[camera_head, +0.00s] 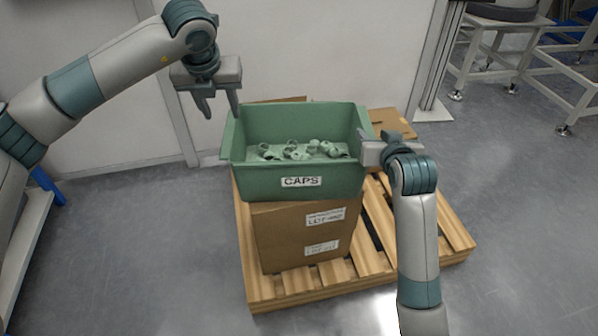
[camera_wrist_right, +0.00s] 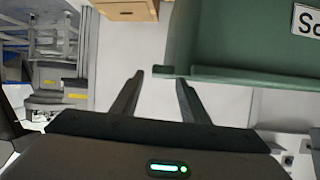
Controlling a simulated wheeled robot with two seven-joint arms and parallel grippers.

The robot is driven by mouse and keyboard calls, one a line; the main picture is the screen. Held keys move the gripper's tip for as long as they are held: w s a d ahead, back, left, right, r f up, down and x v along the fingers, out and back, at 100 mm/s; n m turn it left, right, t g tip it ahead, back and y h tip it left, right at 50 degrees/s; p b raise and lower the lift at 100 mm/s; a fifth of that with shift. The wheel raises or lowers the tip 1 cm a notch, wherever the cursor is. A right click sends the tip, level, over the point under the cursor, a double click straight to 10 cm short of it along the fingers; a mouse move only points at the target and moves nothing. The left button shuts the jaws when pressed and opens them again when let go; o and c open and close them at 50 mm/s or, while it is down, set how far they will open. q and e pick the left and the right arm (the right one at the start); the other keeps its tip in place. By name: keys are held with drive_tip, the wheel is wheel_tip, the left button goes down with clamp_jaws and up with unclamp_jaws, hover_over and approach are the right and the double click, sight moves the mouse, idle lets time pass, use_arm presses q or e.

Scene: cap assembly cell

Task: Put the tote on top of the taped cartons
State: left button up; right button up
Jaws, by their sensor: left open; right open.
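The green tote (camera_head: 290,180), labelled CAPS and holding several small caps, sits upright on top of the cardboard cartons (camera_head: 300,235). My left gripper (camera_head: 221,108) is open and empty, above and just left of the tote's left rim, apart from it. My right gripper (camera_head: 366,153) is at the tote's right side. In the right wrist view my right gripper (camera_wrist_right: 158,82) shows open fingers with nothing between them, and the tote (camera_wrist_right: 230,45) is close ahead. Whether the right fingers touch the tote cannot be told.
The cartons stand on a wooden pallet (camera_head: 262,292) with bare slats at the right. Another carton (camera_head: 392,123) shows behind the tote. A wall stands close behind. Metal frame tables (camera_head: 500,30) are at the far right. The grey floor is clear around the pallet.

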drive_tip(key=v, duration=0.8)
drive_tip(key=shift+s+r, duration=0.15)
drive_tip(key=shift+s, duration=0.05)
